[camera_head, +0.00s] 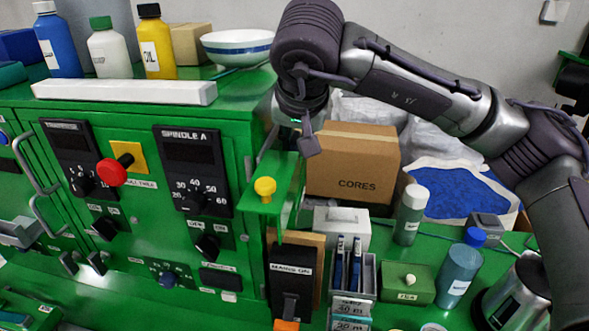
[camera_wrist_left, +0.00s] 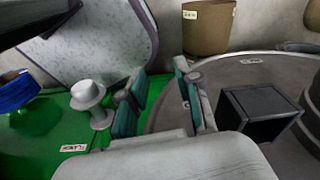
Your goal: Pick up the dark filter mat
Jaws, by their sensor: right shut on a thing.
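I cannot make out a dark filter mat for certain in either view. My right gripper (camera_head: 300,138) points down beside the right end of the green machine, in front of the cardboard box. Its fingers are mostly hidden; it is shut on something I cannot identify. In the left wrist view my left gripper (camera_wrist_left: 162,100) has its two teal-padded fingers apart, with nothing between them. A grey speckled sheet-like piece (camera_wrist_left: 95,45) with a dark edge lies beyond them at upper left; I cannot tell what it is.
A cardboard box (camera_head: 352,165), a bag of blue material (camera_head: 465,192), bottles (camera_head: 460,265) and a small green box (camera_head: 407,285) crowd the right side. A black box (camera_wrist_left: 258,110) stands right of my left fingers.

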